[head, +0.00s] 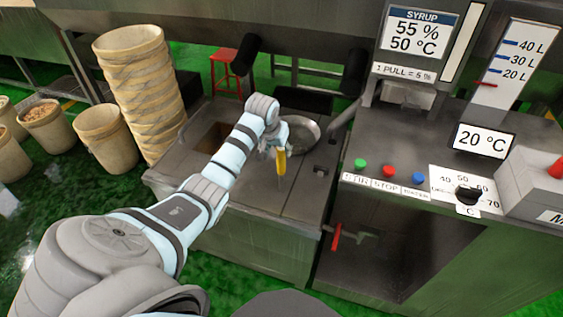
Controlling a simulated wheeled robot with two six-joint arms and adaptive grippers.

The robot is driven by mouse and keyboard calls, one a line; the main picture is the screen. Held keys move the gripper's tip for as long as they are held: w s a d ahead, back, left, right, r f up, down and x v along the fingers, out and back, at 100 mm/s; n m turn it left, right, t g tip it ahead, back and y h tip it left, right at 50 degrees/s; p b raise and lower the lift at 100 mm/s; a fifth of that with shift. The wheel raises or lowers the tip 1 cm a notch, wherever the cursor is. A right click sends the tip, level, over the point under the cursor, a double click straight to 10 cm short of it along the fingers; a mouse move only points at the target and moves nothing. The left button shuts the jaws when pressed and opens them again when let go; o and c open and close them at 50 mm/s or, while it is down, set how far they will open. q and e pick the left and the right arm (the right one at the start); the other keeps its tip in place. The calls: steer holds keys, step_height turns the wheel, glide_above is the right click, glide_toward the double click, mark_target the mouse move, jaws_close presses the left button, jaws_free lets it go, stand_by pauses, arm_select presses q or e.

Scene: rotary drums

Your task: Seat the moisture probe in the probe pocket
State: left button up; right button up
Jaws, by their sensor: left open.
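The moisture probe (281,164) has a yellow handle and a thin shaft pointing down. It looks upright over the grey metal counter. My left gripper (277,145) is at the top of the yellow handle, with its jaws open. Its fingers are small and partly hidden by the wrist, so I cannot tell whether they touch the handle. I cannot clearly make out the probe pocket. A small dark fitting (320,170) is on the counter to the right of the probe. My right gripper is not in view.
A round metal pan (302,132) is behind the probe. A control console (450,150) with buttons, dial and displays stands at right. Stacked baskets (140,85) and a basket of brown pieces (45,120) are at left. A red stool (222,70) is behind.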

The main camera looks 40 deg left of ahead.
mark_target(283, 157)
arm_select(q)
steer(key=b+x, duration=0.1)
steer(key=x, duration=0.1)
steer(key=b+x, duration=0.1)
steer(key=x, duration=0.2)
steer(key=b+x, duration=0.1)
steer(key=x, duration=0.2)
steer(key=shift+w+d+r, duration=0.1)
steer(key=shift+w+d, duration=0.15)
steer(key=shift+w, duration=0.1)
steer(key=shift+c, duration=0.7)
jaws_close()
